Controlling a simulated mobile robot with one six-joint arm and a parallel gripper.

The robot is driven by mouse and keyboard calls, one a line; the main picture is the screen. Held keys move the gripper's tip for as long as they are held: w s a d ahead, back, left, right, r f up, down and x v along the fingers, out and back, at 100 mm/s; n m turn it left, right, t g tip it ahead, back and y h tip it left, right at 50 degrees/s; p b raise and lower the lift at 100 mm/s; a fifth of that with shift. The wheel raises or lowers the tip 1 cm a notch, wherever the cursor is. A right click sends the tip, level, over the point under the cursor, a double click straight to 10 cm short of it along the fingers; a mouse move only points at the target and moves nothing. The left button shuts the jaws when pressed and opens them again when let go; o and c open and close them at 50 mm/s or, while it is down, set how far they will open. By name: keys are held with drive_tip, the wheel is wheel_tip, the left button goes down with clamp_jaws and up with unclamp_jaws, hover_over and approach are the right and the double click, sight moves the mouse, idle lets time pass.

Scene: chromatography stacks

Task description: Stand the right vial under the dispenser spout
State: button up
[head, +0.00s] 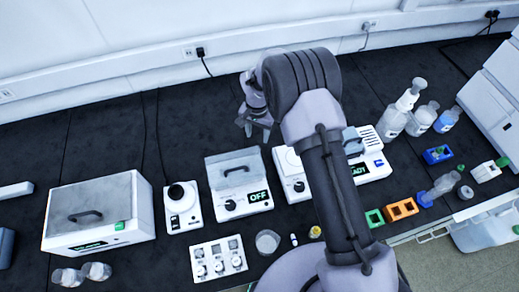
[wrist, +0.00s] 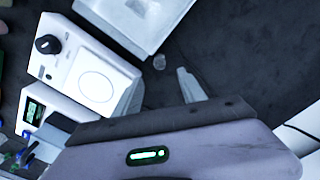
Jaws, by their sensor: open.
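My gripper (head: 255,132) is open above the bench at the back, behind the box marked OFF. In the wrist view its fingers (wrist: 160,92) are apart with nothing between them. A clear bottle with a pump-like top (head: 397,117) at the right may be the dispenser. I cannot make out its spout.
The OFF box (head: 239,183) and a knobbed plate device (wrist: 90,75) stand close to my gripper. A beaker (head: 267,241), an orange block (head: 401,209) and a green block (head: 375,218) are near the front. The bench (head: 210,110) behind the devices is mostly clear.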

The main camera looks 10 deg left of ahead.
wheel_tip(320, 180, down, 9)
drive_tip(key=shift+s+f+b, duration=0.1)
drive_tip(key=shift+b, duration=0.65)
drive_tip(key=shift+c, duration=0.2)
clamp_jaws()
